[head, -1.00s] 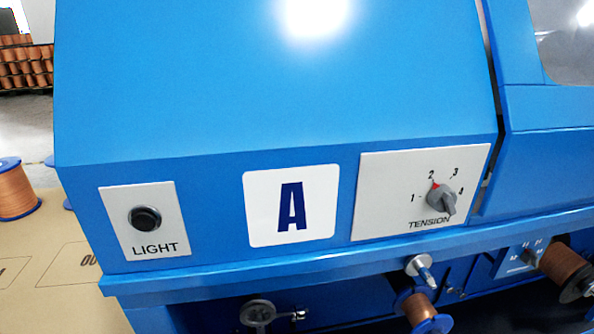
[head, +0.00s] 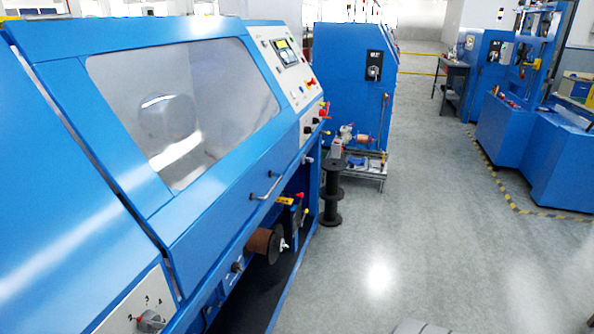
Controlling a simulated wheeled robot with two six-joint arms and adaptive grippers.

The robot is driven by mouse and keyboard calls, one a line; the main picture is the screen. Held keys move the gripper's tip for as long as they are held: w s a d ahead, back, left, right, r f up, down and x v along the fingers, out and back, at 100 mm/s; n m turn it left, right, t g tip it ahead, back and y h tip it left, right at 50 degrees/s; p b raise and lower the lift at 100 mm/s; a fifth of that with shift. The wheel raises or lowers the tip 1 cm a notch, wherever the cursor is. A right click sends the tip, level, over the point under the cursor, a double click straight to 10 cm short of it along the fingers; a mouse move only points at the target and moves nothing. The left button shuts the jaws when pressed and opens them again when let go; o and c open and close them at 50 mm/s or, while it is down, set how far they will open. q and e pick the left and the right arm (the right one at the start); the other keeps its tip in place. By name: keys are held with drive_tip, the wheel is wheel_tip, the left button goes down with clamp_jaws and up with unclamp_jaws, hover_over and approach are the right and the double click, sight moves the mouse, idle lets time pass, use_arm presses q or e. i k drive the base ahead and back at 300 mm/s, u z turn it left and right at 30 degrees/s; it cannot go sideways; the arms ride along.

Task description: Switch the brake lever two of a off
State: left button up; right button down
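The tension knob (head: 150,321) of machine A is at the bottom left of the head view, on a pale panel (head: 127,306) cut by the frame's edge. A copper spool (head: 261,244) sits under the blue machine's overhang. Near it a small lever with a red tip (head: 300,196) shows beside a yellow tag (head: 284,201). I cannot tell which part is brake lever two of A, or its position. Neither of my grippers is in view.
The blue machine (head: 215,212) with a clear window (head: 195,105) fills the left. A black empty reel (head: 332,192) stands at its far end. Another blue machine (head: 345,75) is behind. The grey floor (head: 430,240) on the right is open, with blue machines (head: 560,165) beyond it.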

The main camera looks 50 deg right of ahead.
sight(299, 224)
drive_tip(key=z, duration=2.3)
drive_tip(key=k, duration=0.6)
drive_tip(key=z, duration=0.65)
drive_tip(key=i, duration=4.25)
drive_tip(key=u, duration=0.6)
drive_tip(key=i, duration=1.1)
drive_tip(key=u, duration=1.3)
drive_tip(key=i, duration=0.8)
drive_tip(key=u, duration=0.95)
